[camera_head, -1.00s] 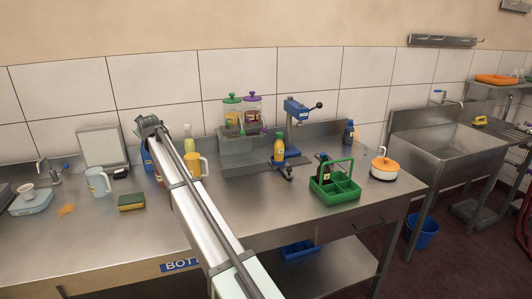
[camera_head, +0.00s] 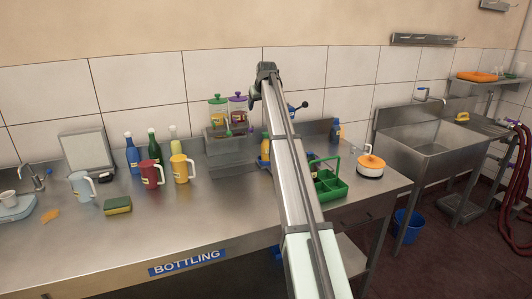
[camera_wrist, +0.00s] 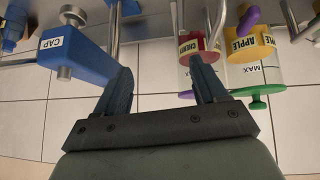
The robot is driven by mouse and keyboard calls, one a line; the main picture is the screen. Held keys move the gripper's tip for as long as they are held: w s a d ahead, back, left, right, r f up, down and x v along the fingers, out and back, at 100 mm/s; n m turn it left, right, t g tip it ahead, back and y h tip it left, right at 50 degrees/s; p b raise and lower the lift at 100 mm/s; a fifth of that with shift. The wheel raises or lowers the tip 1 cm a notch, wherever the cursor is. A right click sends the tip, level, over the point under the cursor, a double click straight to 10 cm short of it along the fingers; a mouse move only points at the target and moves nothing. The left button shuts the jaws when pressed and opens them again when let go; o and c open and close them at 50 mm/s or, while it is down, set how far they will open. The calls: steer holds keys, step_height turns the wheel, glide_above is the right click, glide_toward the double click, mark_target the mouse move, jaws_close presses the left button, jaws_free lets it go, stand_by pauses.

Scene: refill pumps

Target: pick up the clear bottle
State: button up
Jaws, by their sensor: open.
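A pale, yellowish see-through bottle (camera_head: 174,142), the likeliest clear bottle, stands upright at the back of the steel counter. It is right of a green bottle (camera_head: 153,148) and a blue bottle (camera_head: 132,155). My gripper (camera_head: 254,97) is raised at the back, near the dispensers and well right of these bottles. In the wrist view my gripper (camera_wrist: 162,82) is open, with nothing between its fingers. None of these bottles shows in the wrist view.
Red (camera_head: 151,174) and yellow (camera_head: 180,169) mugs stand in front of the bottles. Two dispensers (camera_head: 228,112) stand to the right. A blue capping press (camera_wrist: 75,58) shows in the wrist view. A green crate (camera_head: 331,187) is beside my arm. The counter's front middle is clear.

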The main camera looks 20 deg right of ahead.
mark_target(267, 133)
steer(key=s+d+f+g+y, duration=0.1)
steer(key=s+d+f+g, duration=0.2)
steer(key=s+d+f, duration=0.1)
steer(key=x, duration=0.8)
steer(key=shift+w+f, duration=0.15)
steer(key=shift+w, duration=0.05)
steer(key=shift+a+x, duration=0.2)
steer(key=shift+x, duration=2.4)
steer(key=shift+w, duration=0.1)
steer(key=shift+c, duration=0.4)
jaws_close()
